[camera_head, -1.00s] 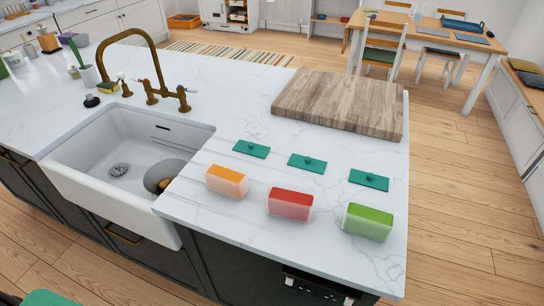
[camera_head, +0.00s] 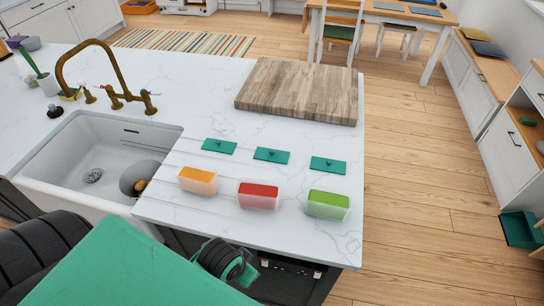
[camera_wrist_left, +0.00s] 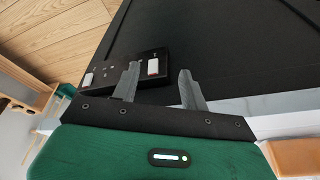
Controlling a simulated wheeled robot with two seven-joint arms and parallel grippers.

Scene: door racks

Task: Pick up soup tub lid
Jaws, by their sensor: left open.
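Three flat green lids with small knobs lie on the white counter: a left lid (camera_head: 219,146), a middle lid (camera_head: 271,155) and a right lid (camera_head: 328,164). I cannot tell which is the soup tub lid. In front of them stand an orange tub (camera_head: 198,181), a red tub (camera_head: 258,196) and a green tub (camera_head: 328,205). My left gripper (camera_wrist_left: 158,70) is open and empty in the left wrist view, facing the dark cabinet front below the countertop. In the head view my left arm hides most of it. My right gripper is not in view.
A wooden board (camera_head: 300,90) lies behind the lids. A white sink (camera_head: 95,160) with a brass tap (camera_head: 118,75) is at the left. A black socket panel (camera_wrist_left: 125,66) is on the cabinet front. The counter's front edge lies between my left arm and the tubs.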

